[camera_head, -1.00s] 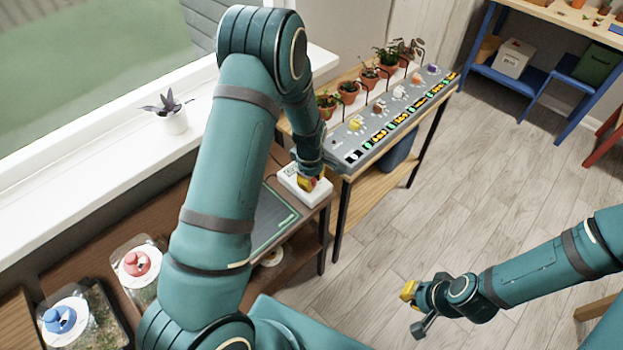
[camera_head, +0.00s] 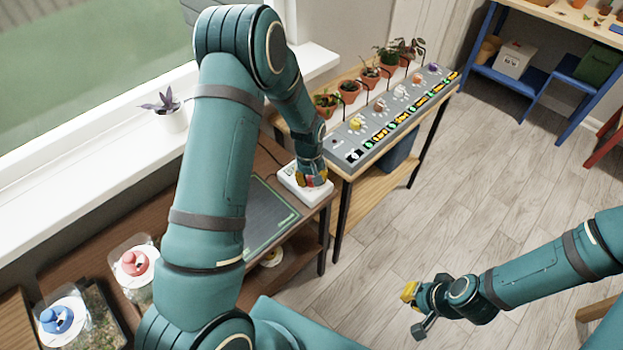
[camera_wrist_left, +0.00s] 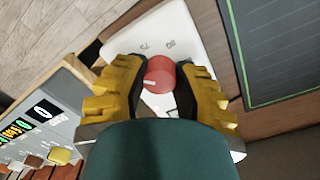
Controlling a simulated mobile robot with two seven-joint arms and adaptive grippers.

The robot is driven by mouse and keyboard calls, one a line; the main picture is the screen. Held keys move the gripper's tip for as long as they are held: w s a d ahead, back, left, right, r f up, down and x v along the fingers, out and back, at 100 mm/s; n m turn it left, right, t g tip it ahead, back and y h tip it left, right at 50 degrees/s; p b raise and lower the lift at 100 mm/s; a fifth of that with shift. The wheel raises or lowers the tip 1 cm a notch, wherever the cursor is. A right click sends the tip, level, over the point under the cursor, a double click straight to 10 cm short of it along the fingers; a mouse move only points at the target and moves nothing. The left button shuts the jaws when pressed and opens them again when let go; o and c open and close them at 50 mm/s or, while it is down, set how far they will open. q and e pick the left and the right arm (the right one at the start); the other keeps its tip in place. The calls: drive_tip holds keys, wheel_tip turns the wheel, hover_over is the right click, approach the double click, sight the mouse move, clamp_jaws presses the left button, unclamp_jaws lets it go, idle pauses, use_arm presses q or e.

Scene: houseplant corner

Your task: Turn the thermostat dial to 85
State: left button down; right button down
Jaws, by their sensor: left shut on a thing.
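The thermostat is a white box (camera_head: 292,187) at the right end of the brown bench, below my left arm. In the left wrist view the white thermostat box (camera_wrist_left: 195,35) shows the printed numbers 75 and 80 near its red dial (camera_wrist_left: 160,73). My left gripper (camera_head: 313,179) is at the thermostat. In the left wrist view its yellow fingers (camera_wrist_left: 160,85) are on both sides of the dial, shut on it. A small white mark shows on the dial's near left side. The rest of the scale is hidden. My right gripper (camera_head: 411,309) is open and empty over the floor.
A grey control panel (camera_head: 385,122) with coloured knobs and lit displays stands right of the thermostat, with potted plants behind. A dark, green-edged mat (camera_head: 268,215) lies beside the thermostat.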

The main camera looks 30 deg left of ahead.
use_arm(q)
drive_tip(key=m, duration=0.3)
drive_tip(key=shift+s+f+m, duration=0.1)
drive_tip(key=shift+m, duration=0.3)
drive_tip(key=m, duration=0.3)
drive_tip(key=shift+m, duration=0.3)
drive_tip(key=m, duration=0.3)
drive_tip(key=shift+a+m+g, duration=0.1)
drive_tip(key=shift+m+g, duration=0.2)
drive_tip(key=m, duration=0.3)
drive_tip(key=shift+m, duration=0.3)
drive_tip(key=m, duration=0.3)
drive_tip(key=shift+m, duration=0.3)
drive_tip(key=m+p, duration=0.1)
drive_tip(key=m, duration=0.3)
drive_tip(key=shift+m, duration=0.3)
drive_tip(key=m+p, duration=0.1)
drive_tip(key=m, duration=0.2)
drive_tip(key=shift+m+y, duration=0.3)
drive_tip(key=shift+m+p, duration=0.65)
drive_tip(key=shift+m, duration=0.95)
